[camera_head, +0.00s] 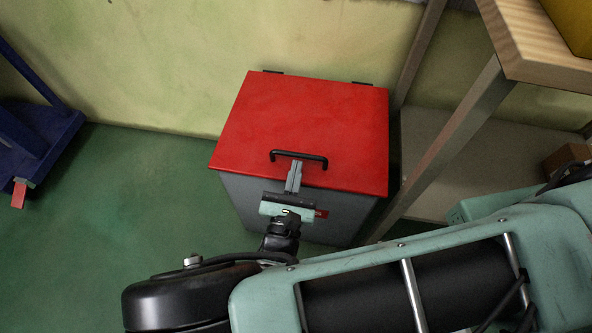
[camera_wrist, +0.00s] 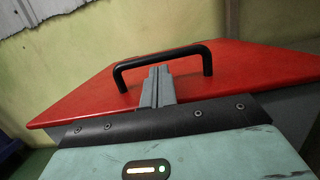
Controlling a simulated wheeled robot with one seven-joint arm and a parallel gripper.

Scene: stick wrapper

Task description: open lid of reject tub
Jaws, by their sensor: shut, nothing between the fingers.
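The reject tub (camera_head: 240,198) is a grey box on the floor against the wall. Its red lid (camera_head: 310,115) lies flat and closed, with two dark hinges at the back edge. A black bar handle (camera_head: 299,155) stands near the lid's front edge; it also shows in the wrist view (camera_wrist: 160,56). My gripper (camera_head: 295,166) is at the front of the lid, fingers pointing toward the handle. In the wrist view my gripper (camera_wrist: 157,72) has its fingers together with nothing between them, and the tips appear just at or under the handle bar. Whether they touch it I cannot tell.
A wooden-topped bench (camera_head: 535,50) with metal legs and a lower shelf (camera_head: 445,140) stands close on the right. A blue metal frame (camera_head: 35,140) is at the far left. Green floor (camera_head: 140,190) is clear left of the tub. The wall is directly behind.

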